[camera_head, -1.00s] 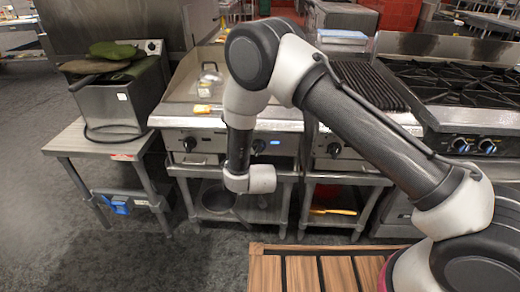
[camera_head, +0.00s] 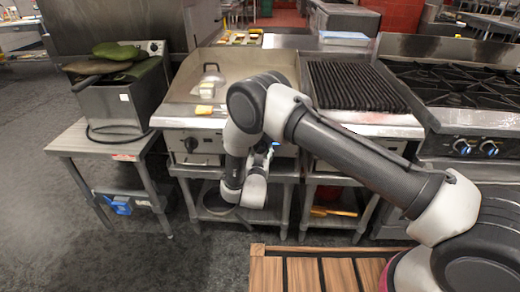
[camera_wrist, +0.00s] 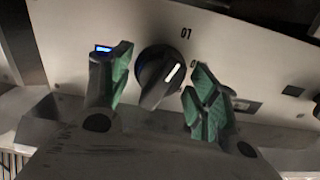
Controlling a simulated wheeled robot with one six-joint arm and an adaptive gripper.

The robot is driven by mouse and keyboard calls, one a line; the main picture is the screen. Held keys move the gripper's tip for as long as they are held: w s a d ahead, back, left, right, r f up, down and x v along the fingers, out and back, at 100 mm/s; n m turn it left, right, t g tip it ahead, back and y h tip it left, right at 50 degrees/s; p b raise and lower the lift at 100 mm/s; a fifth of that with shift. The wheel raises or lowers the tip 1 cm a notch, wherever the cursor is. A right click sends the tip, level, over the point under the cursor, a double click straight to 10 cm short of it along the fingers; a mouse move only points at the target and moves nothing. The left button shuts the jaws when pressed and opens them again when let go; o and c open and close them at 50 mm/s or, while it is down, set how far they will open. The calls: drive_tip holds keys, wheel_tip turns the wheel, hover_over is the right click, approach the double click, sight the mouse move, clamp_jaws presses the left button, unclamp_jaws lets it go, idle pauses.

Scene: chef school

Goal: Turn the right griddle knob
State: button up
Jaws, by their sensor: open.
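The griddle (camera_head: 238,68) is the flat plate at the middle left of the head view. Its left knob (camera_head: 191,144) shows on the front panel. The right knob is hidden behind my arm in the head view. In the wrist view a black knob (camera_wrist: 152,72) with a white pointer line sits on a pale panel, between the two green-padded fingers of my gripper (camera_wrist: 160,63). The fingers are spread, one on each side of the knob, with visible gaps. The pointer tilts toward the upper right.
A ribbed grill (camera_head: 352,87) and a burner range (camera_head: 455,90) stand to the right. A fryer (camera_head: 120,100) stands on a table at left. A wooden slatted surface (camera_head: 300,272) is in front.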

drive_tip(key=shift+w, duration=0.65)
drive_tip(key=shift+c, duration=0.2)
drive_tip(key=c, duration=0.7)
drive_tip(key=shift+m, duration=0.4)
drive_tip(key=m, duration=1.1)
drive_tip(key=shift+d, duration=0.1)
